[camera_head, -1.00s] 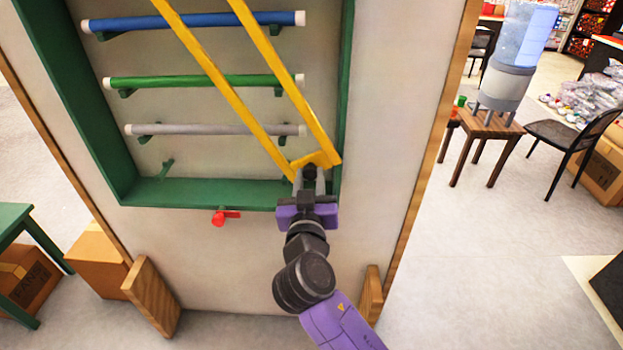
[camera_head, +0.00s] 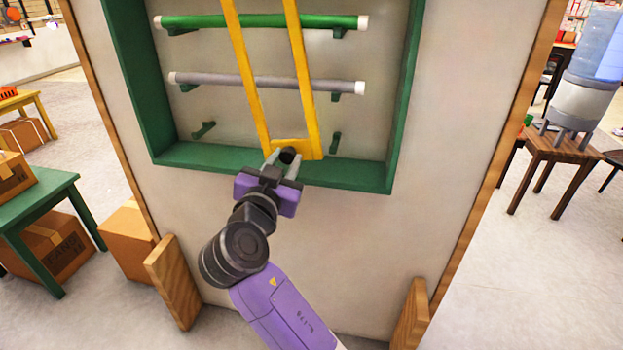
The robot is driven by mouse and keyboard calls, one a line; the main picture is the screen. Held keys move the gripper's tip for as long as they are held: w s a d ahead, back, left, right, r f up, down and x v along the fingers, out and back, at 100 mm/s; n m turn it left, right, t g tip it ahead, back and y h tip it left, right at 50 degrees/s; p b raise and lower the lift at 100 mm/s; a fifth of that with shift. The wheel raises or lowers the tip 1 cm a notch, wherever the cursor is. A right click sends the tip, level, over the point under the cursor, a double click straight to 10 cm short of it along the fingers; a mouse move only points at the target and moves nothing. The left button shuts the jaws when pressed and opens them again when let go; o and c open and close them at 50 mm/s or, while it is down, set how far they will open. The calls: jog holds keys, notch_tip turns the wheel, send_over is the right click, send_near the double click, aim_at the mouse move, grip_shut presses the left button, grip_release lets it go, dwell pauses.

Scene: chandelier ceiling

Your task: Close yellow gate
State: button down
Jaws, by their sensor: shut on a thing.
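The yellow gate (camera_head: 306,90) is a narrow frame of two long bars joined by a short bottom bar. It hangs in front of the green-framed rack (camera_head: 393,150) on the wall panel and crosses the green bar (camera_head: 262,21) and the grey bar (camera_head: 215,79). My gripper (camera_head: 284,162) is at the gate's lower end, shut on its dark knob at the bottom bar. The gate's lower end is near the middle of the rack's bottom edge. The gate's top is out of view.
Empty green pegs (camera_head: 203,130) sit below the grey bar. Wooden feet (camera_head: 174,283) brace the panel. A green table (camera_head: 50,200) and cardboard boxes (camera_head: 126,243) stand at left. A stool (camera_head: 550,165) with a water dispenser (camera_head: 585,105) stands at right.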

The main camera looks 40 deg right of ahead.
jog(key=w+a+f+m+b, duration=0.1)
jog(key=w+a+m+b, duration=0.1)
jog(key=w+a+b, duration=0.4)
jog(key=shift+w+f+b, duration=0.35)
jog(key=shift+w+b, duration=0.35)
jog(key=shift+w, duration=0.05)
jog(key=shift+a, duration=0.15)
jog(key=c, duration=1.1)
grip_release()
jog(key=shift+w, duration=0.15)
jog(key=shift+c, duration=0.2)
jog(key=shift+o, duration=0.2)
jog(key=v, duration=0.7)
jog(key=shift+s+a, duration=0.25)
jog(key=shift+s, duration=0.1)
